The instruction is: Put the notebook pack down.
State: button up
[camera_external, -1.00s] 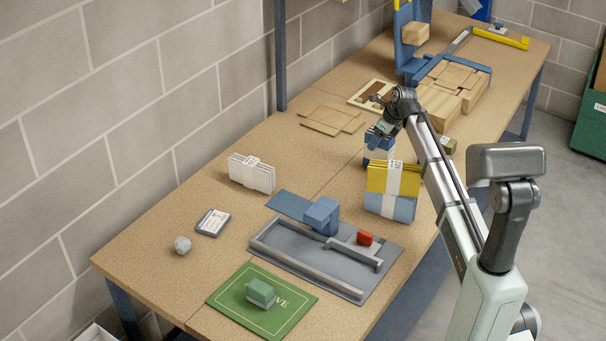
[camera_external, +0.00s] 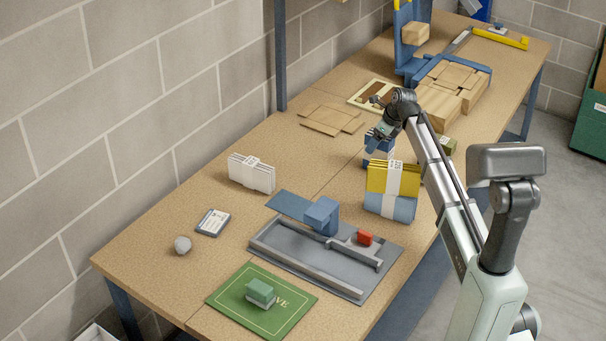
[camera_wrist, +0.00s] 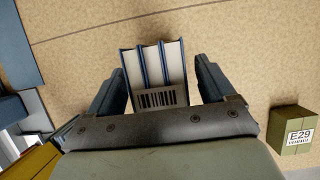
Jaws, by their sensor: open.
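The notebook pack (camera_wrist: 155,68) is several blue-covered notebooks with white page edges, held by a grey band with a barcode. It stands on the tan tabletop between the fingers of my gripper (camera_wrist: 160,82) in the wrist view. The fingers are apart, with a clear gap on the pack's right and a narrower one on its left. In the external view my gripper (camera_external: 381,137) is over the pack (camera_external: 378,154), pointing down, and hides part of it.
A yellow-and-blue banded pack (camera_external: 391,190) stands close in front. A small green box (camera_wrist: 296,130) labelled E29 lies to the right in the wrist view. Table is bare towards the white pack (camera_external: 251,173).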

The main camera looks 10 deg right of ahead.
jog(key=v, duration=1.2)
jog(key=shift+r, duration=0.1)
